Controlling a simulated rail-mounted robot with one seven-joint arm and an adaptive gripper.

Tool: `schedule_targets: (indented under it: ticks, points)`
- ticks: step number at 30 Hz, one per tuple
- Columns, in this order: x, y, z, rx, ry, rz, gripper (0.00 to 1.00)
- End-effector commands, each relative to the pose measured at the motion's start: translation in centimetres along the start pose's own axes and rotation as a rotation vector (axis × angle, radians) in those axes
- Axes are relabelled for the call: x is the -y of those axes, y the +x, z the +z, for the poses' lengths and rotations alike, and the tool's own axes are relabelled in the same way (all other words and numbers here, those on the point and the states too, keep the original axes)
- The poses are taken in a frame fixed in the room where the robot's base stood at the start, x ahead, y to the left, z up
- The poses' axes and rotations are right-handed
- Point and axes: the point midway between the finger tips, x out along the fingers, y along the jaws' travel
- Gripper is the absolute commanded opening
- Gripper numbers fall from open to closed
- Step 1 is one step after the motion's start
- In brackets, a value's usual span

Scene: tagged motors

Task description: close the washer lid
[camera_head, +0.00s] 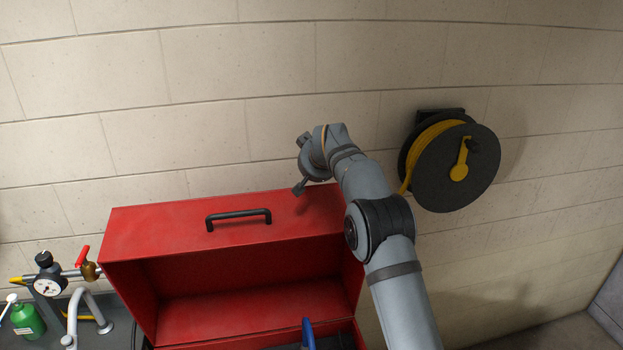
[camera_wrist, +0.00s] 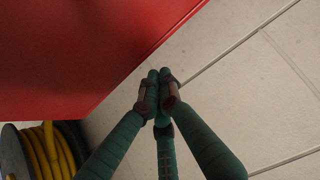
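The red washer lid (camera_head: 180,235) stands raised and open in the head view, with a black handle (camera_head: 238,218) on its upper face. Below it is the open red washer body (camera_head: 230,343), mostly cut off by the bottom edge. My gripper (camera_head: 299,188) is at the lid's upper edge, right of the handle. In the wrist view my gripper (camera_wrist: 158,78) has its fingers drawn together with nothing visible between them. The red lid (camera_wrist: 80,50) fills the upper left there, close beside the fingertips. I cannot tell whether they touch it.
A black reel with yellow hose (camera_head: 450,165) hangs on the block wall to the right; it also shows in the wrist view (camera_wrist: 45,150). A gauge with pipes (camera_head: 48,287) and a green bottle (camera_head: 27,320) stand at the lower left. The wall is close behind the lid.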

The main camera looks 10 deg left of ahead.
Motion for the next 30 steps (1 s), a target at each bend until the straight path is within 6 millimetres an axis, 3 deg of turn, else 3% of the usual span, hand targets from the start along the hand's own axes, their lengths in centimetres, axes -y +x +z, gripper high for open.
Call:
schedule_targets:
  ticks: [9, 30]
  points:
    - [0.1, -1.1, 1.5, 0.001, 0.000, -0.001, 0.00]
    - [0.6, -1.5, 2.1, -0.010, -0.005, -0.006, 0.00]
